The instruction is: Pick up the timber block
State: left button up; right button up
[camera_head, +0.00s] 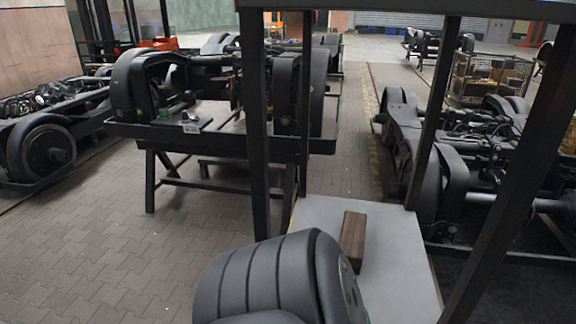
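The timber block (353,238) is a brown rectangular piece. It lies on a flat light-grey panel (405,265) in the lower middle of the head view, its long side running away from me. A dark ribbed rounded body in front of it overlaps the panel's near left part and may hide the block's near lower end. Neither of my grippers shows in this view. Nothing is seen holding the block.
Dark upright posts (257,120) and a top bar frame the panel. A bogie (220,85) rests on a dark stand (230,142) at left; another bogie (465,150) stands at right. Paved floor (125,230) is clear at lower left. A wire crate (488,78) stands farther back.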

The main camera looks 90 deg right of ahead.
aim_at(352, 239)
jog(key=z, duration=3.9)
